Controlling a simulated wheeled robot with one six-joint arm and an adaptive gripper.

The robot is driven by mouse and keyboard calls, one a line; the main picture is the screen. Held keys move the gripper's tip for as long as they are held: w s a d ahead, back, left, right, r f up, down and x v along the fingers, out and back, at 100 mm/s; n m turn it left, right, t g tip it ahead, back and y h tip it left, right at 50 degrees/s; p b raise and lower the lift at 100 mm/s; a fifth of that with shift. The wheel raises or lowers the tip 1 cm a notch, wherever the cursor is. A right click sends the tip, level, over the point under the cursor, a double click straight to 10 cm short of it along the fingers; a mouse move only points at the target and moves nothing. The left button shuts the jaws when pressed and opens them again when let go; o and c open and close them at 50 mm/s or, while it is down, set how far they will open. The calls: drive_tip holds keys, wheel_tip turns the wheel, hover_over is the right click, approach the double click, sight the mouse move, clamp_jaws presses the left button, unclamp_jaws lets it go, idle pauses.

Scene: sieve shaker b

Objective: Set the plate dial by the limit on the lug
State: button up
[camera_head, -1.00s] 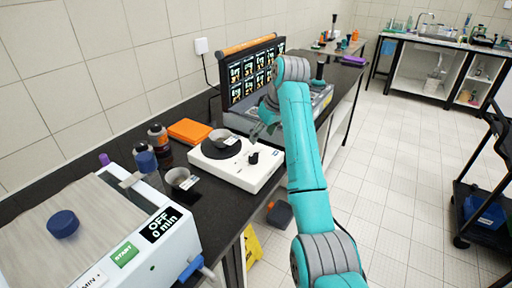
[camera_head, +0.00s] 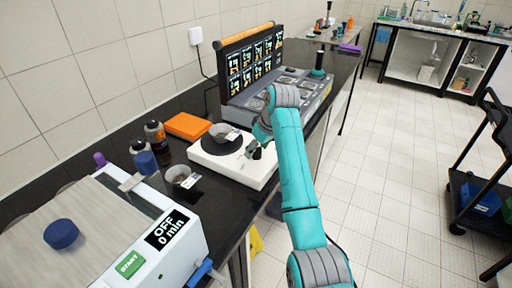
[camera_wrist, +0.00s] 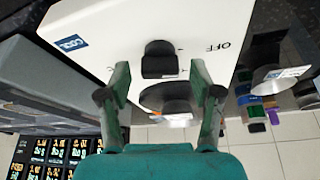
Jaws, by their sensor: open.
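The white hot plate (camera_head: 258,176) stands on the dark bench, with a black round heating disc and a black dial. A grey cup (camera_head: 219,131) with a white lug (camera_head: 232,136) sits on the disc; the lug's writing is too small to read. My gripper (camera_wrist: 160,67) is open, with one finger on each side of the dial and visible gaps between. In the head view my gripper (camera_head: 259,148) is at the dial and partly hides it.
A second grey cup (camera_head: 178,174) with a white lug stands left of the plate, near brown bottles (camera_head: 155,134) and an orange box (camera_head: 187,126). A sieve shaker (camera_head: 165,235) reading "OFF 0 min" is at front left. A screen rack (camera_head: 248,62) stands behind.

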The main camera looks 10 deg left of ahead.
drive_tip(key=c, duration=1.1)
drive_tip(key=shift+c, duration=0.2)
drive_tip(key=shift+m, duration=0.3)
drive_tip(key=m+t+h, duration=0.1)
drive_tip(key=m, duration=0.2)
drive_tip(key=shift+a+m, duration=0.15)
drive_tip(key=shift+m, duration=0.15)
drive_tip(key=m+h, duration=0.1)
drive_tip(key=m, duration=0.1)
drive_tip(key=m+t+h, duration=0.1)
drive_tip(key=m, duration=0.2)
drive_tip(key=shift+m, duration=0.3)
drive_tip(key=m+h, duration=0.2)
drive_tip(key=m, duration=0.3)
drive_tip(key=shift+a+r, duration=0.1)
drive_tip(key=shift+m+g+h, duration=0.3)
drive_tip(key=shift+m+h, duration=0.15)
drive_tip(key=shift+m, duration=0.75)
drive_tip(key=shift+m+g+h, duration=0.3)
drive_tip(key=shift+m+h, duration=0.15)
drive_tip(key=shift+m, duration=0.75)
